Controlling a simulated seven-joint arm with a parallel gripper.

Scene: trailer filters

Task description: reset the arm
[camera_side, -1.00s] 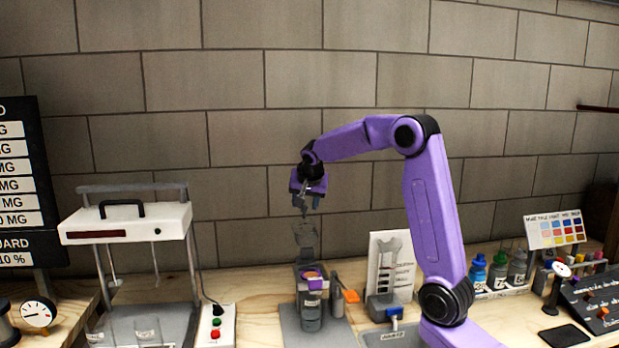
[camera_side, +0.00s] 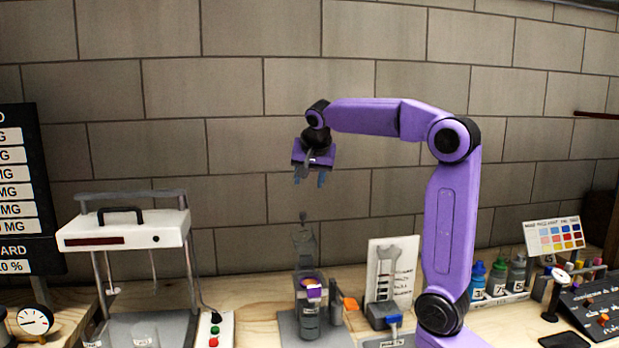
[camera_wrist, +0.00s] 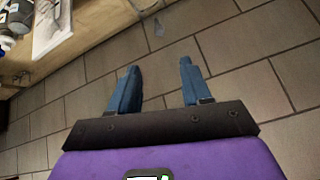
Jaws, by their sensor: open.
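My gripper (camera_side: 310,178) hangs from the raised purple arm in the side view, in front of the block wall and above the grey stand. Its two blue fingers point down, are spread apart and hold nothing. In the wrist view my gripper (camera_wrist: 156,85) also shows open, with only wall blocks between the fingers.
A white balance-like frame (camera_side: 124,230) stands at the left, beside a box with red and green buttons (camera_side: 214,330). Several small bottles (camera_side: 497,278) and a colour chart (camera_side: 554,235) are at the right. The air around my gripper is clear.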

